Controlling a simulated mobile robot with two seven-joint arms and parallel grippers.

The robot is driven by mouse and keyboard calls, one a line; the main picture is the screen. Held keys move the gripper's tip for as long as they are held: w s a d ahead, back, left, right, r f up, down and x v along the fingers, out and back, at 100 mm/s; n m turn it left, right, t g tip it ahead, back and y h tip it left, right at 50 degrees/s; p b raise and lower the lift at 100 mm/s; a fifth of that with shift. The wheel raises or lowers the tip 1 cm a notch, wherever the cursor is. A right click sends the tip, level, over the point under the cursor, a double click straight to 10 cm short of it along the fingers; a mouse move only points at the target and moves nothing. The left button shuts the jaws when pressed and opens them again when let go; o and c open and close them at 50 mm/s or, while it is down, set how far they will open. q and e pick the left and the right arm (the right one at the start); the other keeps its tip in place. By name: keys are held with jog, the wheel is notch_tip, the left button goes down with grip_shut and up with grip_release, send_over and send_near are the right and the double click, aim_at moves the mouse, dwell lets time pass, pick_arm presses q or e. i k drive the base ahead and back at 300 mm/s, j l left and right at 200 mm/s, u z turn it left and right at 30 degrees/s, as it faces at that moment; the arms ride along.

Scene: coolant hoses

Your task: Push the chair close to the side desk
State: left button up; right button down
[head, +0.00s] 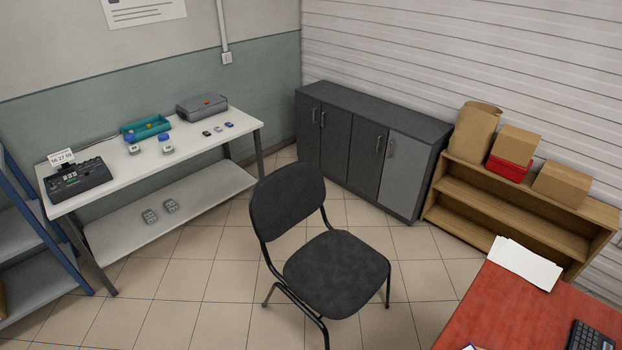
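A dark grey chair (335,272) with a black metal frame stands upright on the tiled floor near the middle of the head view. Its backrest (287,202) is on the left and its seat points to the right. A desk with a red top (535,312) is at the lower right, only partly in view. A strip of floor separates the chair from this desk. Neither of my grippers is in view.
A white workbench (190,150) with a lower shelf stands at the left wall. A grey cabinet (370,150) and a low wooden shelf (510,205) with boxes line the back. A blue-framed rack (40,235) is at far left. Floor left of the chair is clear.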

aim_at(336, 273)
jog(key=z, duration=1.25)
jog(key=i, duration=4.75)
jog(key=i+u, duration=0.1)
jog(key=u, duration=5.35)
